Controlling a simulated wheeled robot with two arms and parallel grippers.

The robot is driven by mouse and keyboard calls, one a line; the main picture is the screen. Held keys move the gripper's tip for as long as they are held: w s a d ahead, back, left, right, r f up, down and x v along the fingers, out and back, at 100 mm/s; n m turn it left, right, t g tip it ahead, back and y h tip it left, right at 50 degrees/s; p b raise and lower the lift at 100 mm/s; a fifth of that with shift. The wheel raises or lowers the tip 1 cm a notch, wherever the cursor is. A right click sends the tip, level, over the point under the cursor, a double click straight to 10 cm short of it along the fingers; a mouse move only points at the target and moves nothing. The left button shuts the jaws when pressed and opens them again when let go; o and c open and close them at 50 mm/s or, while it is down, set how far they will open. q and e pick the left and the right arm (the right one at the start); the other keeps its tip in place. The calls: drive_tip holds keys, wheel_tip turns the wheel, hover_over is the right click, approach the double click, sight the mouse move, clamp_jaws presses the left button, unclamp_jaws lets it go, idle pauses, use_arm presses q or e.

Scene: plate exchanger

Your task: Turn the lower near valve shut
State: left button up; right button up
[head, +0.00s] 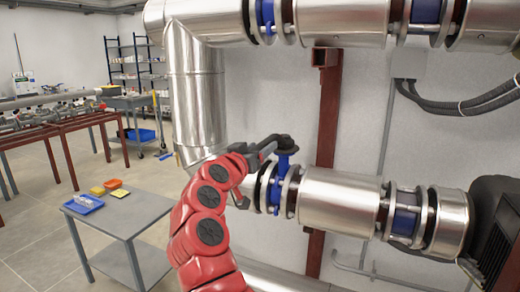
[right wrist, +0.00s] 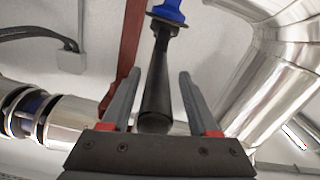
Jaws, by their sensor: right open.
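The lower near valve has a blue body (head: 274,189) set in the lower silver pipe, with a blue stem rising from it. Its black handle (head: 286,143) sits on top of the stem. In the right wrist view the black lever (right wrist: 156,85) points towards the camera, with the blue stem top (right wrist: 168,11) beyond it. My right gripper (head: 268,149) is at the handle, partly covering it. In the right wrist view the open fingers (right wrist: 158,92) stand on both sides of the lever, with gaps visible. My left gripper is not in view.
An upper silver pipe (head: 340,18) runs above, and a vertical pipe (head: 196,95) stands left of the valve. A dark red post (head: 328,110) is behind. A grey table (head: 130,213) with small trays is at lower left. Open floor lies beyond it.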

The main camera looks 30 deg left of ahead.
drive_tip(key=shift+s, duration=0.15)
drive_tip(key=s, duration=1.7)
drive_tip(key=shift+d+b, duration=0.2)
drive_tip(key=shift+b, duration=0.15)
